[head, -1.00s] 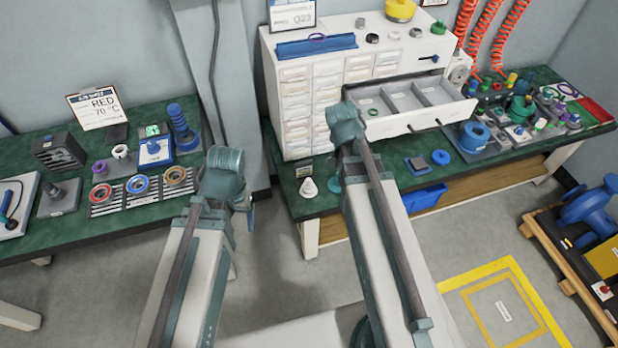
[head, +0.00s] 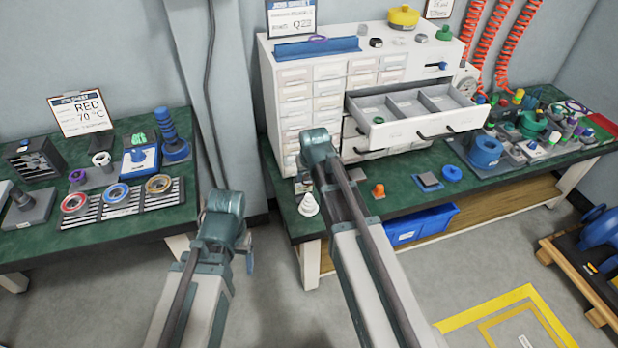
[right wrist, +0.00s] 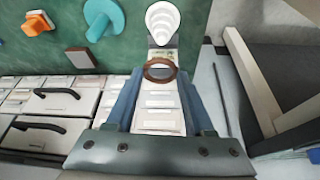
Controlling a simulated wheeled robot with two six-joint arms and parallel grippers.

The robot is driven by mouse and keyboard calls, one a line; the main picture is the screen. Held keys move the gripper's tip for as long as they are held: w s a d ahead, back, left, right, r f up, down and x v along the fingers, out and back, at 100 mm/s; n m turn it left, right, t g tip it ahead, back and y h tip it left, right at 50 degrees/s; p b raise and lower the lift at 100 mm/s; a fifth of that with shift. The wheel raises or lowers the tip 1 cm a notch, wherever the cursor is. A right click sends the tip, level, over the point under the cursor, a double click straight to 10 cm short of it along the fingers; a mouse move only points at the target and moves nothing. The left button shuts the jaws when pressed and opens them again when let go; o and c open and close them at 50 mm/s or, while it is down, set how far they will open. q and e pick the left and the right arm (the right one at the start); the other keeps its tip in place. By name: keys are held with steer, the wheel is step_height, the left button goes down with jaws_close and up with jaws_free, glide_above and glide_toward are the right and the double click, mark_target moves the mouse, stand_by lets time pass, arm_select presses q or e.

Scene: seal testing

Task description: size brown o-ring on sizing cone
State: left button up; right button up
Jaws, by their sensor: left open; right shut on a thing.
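The white stepped sizing cone (head: 308,204) stands on the near left corner of the right-hand green bench. It also shows at the top of the right wrist view (right wrist: 165,20). My right gripper (right wrist: 160,72) is shut on the brown o-ring (right wrist: 160,81), holding it at the fingertips. In the right wrist view the ring appears just below the cone and apart from it. In the head view my right arm hides the ring and most of the gripper. My left gripper (head: 248,252) is open, low in front of the gap between the benches, partly hidden by its own arm.
A white drawer cabinet (head: 300,105) stands behind the cone, with one drawer (head: 425,128) pulled out. An orange part (right wrist: 38,24) and a teal part (right wrist: 104,16) are near the cone. The left bench (head: 130,228) holds a ring rack (head: 120,205).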

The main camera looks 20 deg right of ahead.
mark_target(309, 197)
steer(key=shift+f+b, duration=1.8)
steer(key=shift+f, duration=0.2)
steer(key=shift+f, duration=0.2)
steer(key=shift+f+b, duration=2.6)
steer(key=shift+b, duration=0.25)
steer(key=o, duration=1.4)
steer(key=shift+r, duration=0.1)
steer(key=shift+c, duration=0.2)
step_height(309, 197, up, 9)
steer(key=p, duration=0.9)
